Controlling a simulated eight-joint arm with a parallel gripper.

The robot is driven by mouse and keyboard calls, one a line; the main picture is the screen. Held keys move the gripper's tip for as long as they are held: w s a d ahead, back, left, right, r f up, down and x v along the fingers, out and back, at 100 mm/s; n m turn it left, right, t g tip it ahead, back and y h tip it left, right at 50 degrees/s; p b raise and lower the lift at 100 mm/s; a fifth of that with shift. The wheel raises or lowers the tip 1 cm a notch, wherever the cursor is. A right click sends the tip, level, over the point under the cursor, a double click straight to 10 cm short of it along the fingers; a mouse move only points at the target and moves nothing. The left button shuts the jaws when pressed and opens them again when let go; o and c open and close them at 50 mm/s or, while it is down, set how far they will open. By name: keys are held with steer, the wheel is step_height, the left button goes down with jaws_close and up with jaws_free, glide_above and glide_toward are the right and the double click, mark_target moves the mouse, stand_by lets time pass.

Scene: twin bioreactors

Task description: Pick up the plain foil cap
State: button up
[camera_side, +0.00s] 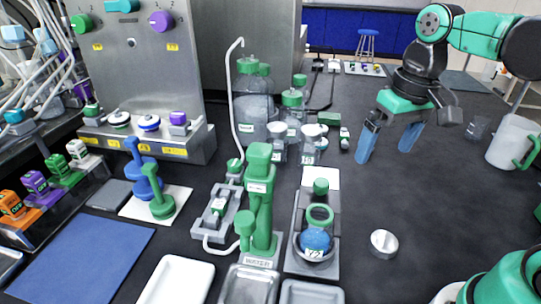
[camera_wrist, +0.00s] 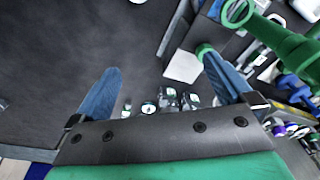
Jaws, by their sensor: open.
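A silvery-white round cap (camera_side: 384,243), which looks like the plain foil cap, lies on the dark bench at the lower right, right of the grey stand with the blue ball. A pale edge at the top of the wrist view (camera_wrist: 138,1) may be the same cap, mostly cut off. My gripper (camera_side: 384,153) has two blue fingers spread apart with nothing between them. It hangs above the bench, farther back than the cap and clearly apart from it. Both fingers also show in the wrist view (camera_wrist: 160,63).
The grey stand (camera_side: 294,262) holds a blue ball (camera_side: 316,239) under a green ring (camera_side: 320,215). A tall green fixture (camera_side: 260,200) stands left of it. Green-lidded bottles (camera_side: 250,105) stand behind. A white jug (camera_side: 510,142) is at the right. Bench around the cap is clear.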

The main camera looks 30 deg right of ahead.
steer(key=s+d+r+m+g+y, duration=0.1)
steer(key=s+d+m+g+y, duration=0.1)
steer(key=g, duration=0.3)
glide_toward(385, 241)
steer(key=shift+s+a+f+g, duration=0.15)
steer(key=shift+a+f, duration=0.05)
steer(key=shift+f, duration=0.4)
steer(key=shift+s+a+f+g, duration=0.15)
steer(key=shift+a+f, duration=0.1)
steer(key=shift+f, duration=0.35)
steer(key=shift+s+f, duration=0.15)
steer(key=shift+f, duration=0.65)
steer(key=shift+h, duration=0.3)
steer(key=shift+x, duration=2.35)
steer(key=c, duration=1.3)
steer(key=shift+r, duration=0.1)
